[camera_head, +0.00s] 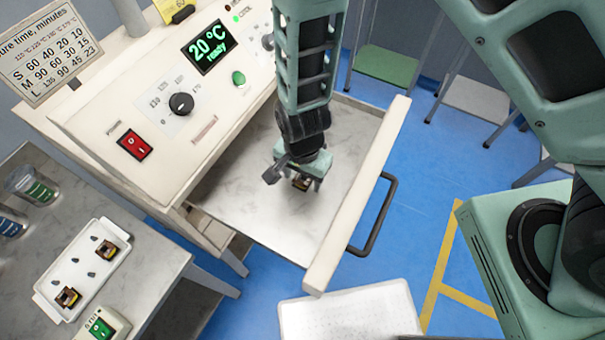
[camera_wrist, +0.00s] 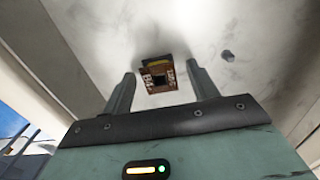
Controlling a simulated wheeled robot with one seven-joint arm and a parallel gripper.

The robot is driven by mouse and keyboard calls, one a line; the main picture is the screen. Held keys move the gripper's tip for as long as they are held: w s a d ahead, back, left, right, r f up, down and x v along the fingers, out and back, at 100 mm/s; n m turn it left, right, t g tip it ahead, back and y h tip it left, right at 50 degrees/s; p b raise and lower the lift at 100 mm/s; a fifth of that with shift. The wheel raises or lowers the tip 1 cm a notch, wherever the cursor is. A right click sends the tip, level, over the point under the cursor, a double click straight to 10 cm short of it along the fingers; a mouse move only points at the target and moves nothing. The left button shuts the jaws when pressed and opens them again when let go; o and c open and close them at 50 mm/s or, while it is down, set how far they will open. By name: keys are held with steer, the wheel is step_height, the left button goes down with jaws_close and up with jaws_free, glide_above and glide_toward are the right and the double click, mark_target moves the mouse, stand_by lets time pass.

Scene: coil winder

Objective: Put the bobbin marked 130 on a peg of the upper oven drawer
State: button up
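The oven drawer (camera_head: 235,206) is pulled out and holds a copper-brown bobbin (camera_wrist: 158,76). The bobbin also shows just below my gripper in the head view (camera_head: 301,184). Its flanges carry pale markings, but I cannot read them surely as 130. My gripper (camera_head: 298,172) is over the drawer floor, pointing down. In the wrist view its two fingers (camera_wrist: 161,72) are apart, with the bobbin between or just beyond their tips and visible gaps on both sides. A bare peg (camera_wrist: 228,56) stands to the right of it. Whether the bobbin sits on a peg is hidden.
The drawer front (camera_head: 352,205) with its dark handle (camera_head: 376,222) bounds the drawer on the right. The oven panel (camera_head: 160,120) reads 20 °C ready. A white tray (camera_head: 50,281) at left holds two bobbins (camera_head: 107,249) and several bare pegs. A white perforated surface (camera_head: 350,315) lies below the drawer.

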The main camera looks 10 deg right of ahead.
steer(key=shift+r, duration=0.15)
step_height(320, 180, up, 17)
stand_by(0.5)
stand_by(0.4)
